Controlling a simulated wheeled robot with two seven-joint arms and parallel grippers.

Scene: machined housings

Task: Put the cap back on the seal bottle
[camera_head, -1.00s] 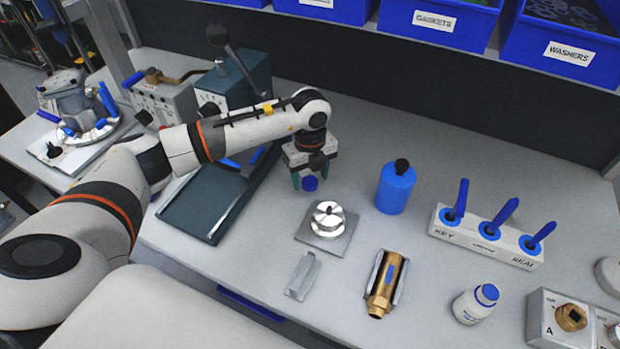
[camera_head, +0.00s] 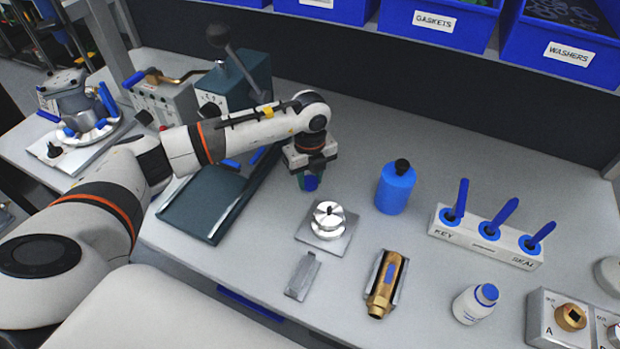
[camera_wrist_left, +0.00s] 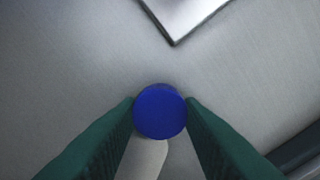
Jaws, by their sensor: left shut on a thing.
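My left gripper (camera_head: 311,184) is shut on a small round blue cap (camera_head: 311,182), behind the metal block with the round silver piece. In the left wrist view the cap (camera_wrist_left: 160,111) shows as a blue disc between the green fingertips (camera_wrist_left: 160,115). Whether it touches the table is not clear. A white bottle (camera_head: 470,306) with a blue top (camera_head: 487,293) stands at the front right, well apart from the gripper. Its label is too small to read. My right gripper is not in view.
The silver piece on its square plate (camera_head: 343,243) is just in front of my left gripper. A blue bottle (camera_head: 396,190) with a black top stands to its right. A green press stands left.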

